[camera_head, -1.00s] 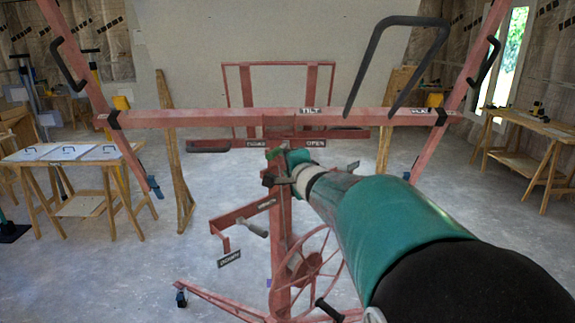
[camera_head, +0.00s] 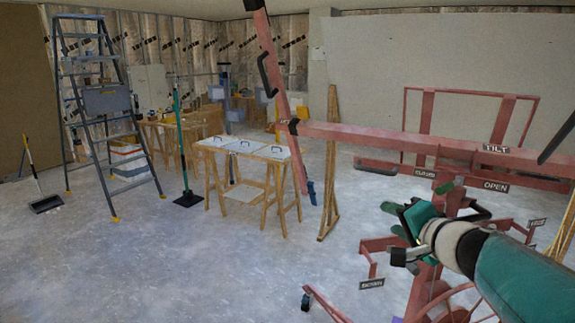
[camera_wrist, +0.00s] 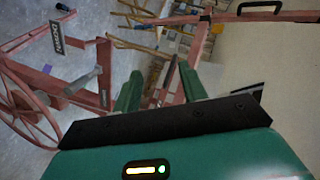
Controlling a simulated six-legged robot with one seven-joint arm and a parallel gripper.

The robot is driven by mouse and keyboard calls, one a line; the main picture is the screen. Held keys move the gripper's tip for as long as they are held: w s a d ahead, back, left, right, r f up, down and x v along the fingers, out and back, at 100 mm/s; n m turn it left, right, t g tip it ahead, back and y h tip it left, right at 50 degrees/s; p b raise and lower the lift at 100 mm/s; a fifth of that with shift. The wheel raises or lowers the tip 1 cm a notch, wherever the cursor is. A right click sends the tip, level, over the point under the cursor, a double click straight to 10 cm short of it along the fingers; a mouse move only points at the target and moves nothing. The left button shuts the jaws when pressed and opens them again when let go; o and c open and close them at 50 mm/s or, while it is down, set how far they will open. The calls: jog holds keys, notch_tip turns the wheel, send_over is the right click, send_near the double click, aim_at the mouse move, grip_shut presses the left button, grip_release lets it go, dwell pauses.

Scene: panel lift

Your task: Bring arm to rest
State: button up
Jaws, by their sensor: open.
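My gripper (camera_head: 418,215) is at the lower right in the head view, at the end of my green arm, in front of the red panel lift (camera_head: 400,138). In the wrist view my gripper (camera_wrist: 160,90) shows two green fingers spread apart with nothing between them. The lift's post, crank handle (camera_wrist: 84,80) and wheel (camera_wrist: 25,105) are close by on the left of the wrist view. Part of the lift's post is hidden behind my arm.
A work table (camera_head: 243,147) with white panels stands left of the lift. A blue stepladder (camera_head: 105,110), a green-handled tool (camera_head: 180,150) and a dustpan (camera_head: 45,204) stand further left. The concrete floor (camera_head: 130,265) at front left is clear.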

jog(key=s+a+f+n+g, duration=0.4)
jog(key=s+a+f, duration=0.1)
jog(key=s, duration=0.3)
jog(key=s+a+f+n+g, duration=0.3)
jog(key=s+a+f+n, duration=0.15)
jog(key=s, duration=0.45)
jog(key=s+d+f+n+g+h, duration=0.1)
jog(key=s+d+f+h, duration=0.1)
jog(key=s, duration=0.3)
jog(key=shift+f+h, duration=0.65)
jog(key=shift+h, duration=0.05)
jog(key=shift+s+d, duration=0.1)
